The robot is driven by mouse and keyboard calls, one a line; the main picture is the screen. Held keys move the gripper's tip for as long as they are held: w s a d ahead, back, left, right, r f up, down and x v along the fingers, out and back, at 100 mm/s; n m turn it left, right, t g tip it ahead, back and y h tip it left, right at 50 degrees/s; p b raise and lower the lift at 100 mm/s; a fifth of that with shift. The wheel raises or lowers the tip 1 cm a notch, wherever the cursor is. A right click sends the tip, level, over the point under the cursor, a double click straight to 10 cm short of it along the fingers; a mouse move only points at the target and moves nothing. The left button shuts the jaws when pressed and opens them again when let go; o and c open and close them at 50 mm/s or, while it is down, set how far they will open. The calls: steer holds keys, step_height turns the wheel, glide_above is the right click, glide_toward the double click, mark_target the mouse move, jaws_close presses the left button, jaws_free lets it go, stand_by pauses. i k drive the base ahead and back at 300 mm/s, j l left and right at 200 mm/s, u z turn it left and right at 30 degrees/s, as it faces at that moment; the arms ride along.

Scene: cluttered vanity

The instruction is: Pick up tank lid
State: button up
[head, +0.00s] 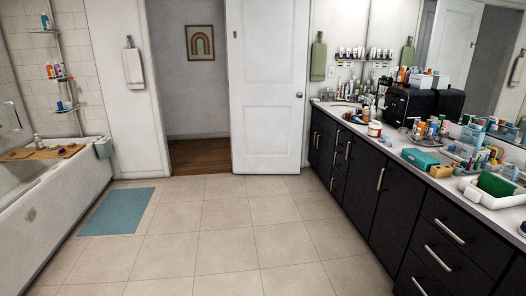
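I cannot make out a tank lid in the head view; at this distance the small items on the vanity counter (385,148) are too crowded to tell apart. A black boxy appliance (405,107) stands on the counter towards the back, with its reflection in the mirror beside it. A teal box (420,158) lies flat near the counter's front edge. A white tray (478,194) holding a green block (495,184) sits at the near right. My gripper is not in view.
The tiled floor (225,235) is open between the bathtub (50,215) on the left and the dark cabinets (385,205) on the right. A blue mat (117,211) lies by the tub. A white door (267,90) stands beside an open doorway.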

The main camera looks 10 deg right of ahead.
mark_target(472, 126)
steer(key=i, duration=1.85)
steer(key=i+j+z, duration=0.15)
steer(key=i+z, duration=0.15)
steer(key=i, duration=0.25)
steer(key=i+j+z, duration=0.25)
steer(key=i, duration=0.3)
steer(key=i+j+z, duration=0.3)
steer(key=i, duration=0.2)
